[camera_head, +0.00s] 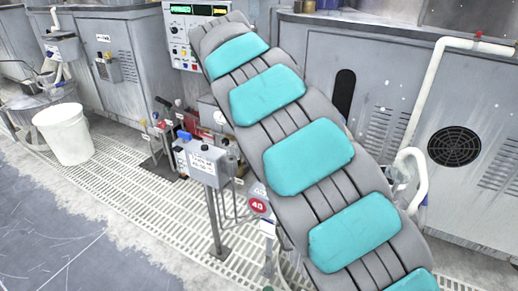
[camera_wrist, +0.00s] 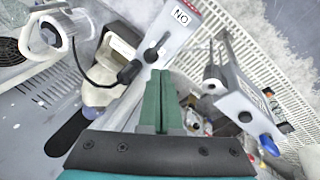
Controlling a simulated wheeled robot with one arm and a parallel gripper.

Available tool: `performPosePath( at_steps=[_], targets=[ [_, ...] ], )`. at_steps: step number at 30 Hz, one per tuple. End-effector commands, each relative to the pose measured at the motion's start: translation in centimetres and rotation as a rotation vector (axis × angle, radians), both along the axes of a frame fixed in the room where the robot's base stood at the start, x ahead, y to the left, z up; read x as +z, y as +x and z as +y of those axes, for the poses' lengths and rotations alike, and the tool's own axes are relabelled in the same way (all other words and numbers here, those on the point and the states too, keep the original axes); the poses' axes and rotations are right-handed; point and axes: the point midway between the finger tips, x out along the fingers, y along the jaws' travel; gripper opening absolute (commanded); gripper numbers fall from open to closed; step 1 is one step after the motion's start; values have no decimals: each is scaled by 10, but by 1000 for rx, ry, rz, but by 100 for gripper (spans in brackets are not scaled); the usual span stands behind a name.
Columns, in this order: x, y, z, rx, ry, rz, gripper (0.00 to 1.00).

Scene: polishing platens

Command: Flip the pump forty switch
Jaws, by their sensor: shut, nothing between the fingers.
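My gripper (camera_wrist: 161,76) shows in the wrist view with its two green fingers together and nothing between them. Just beyond the fingertips is a pale switch plate (camera_wrist: 178,32) with a black lever (camera_wrist: 156,51) on it. A label on the plate's far end reads "NO" as pictured, perhaps an upside-down ON. The fingertips look apart from the lever, but the exact gap is hard to tell. In the head view, a round red sign (camera_head: 258,205) marked 40 shows beside my arm. My arm hides the gripper and most of the area behind it there.
A grey control box (camera_head: 203,163) on a post stands left of my arm; it also shows at right in the wrist view (camera_wrist: 243,100). A white bucket (camera_head: 64,134) stands on the floor grating at left. Grey cabinets (camera_head: 395,90) line the back. Open floor lies at lower left.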

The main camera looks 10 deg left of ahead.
Motion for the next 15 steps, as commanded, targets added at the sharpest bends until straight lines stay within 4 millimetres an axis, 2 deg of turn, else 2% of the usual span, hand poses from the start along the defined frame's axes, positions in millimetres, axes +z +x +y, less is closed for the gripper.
performPosePath(
  at_steps=[7,15],
  targets=[
    [29,-6,9,2,2,-2,0],
    [42,-9,12,0,0,0,0]
  ],
)
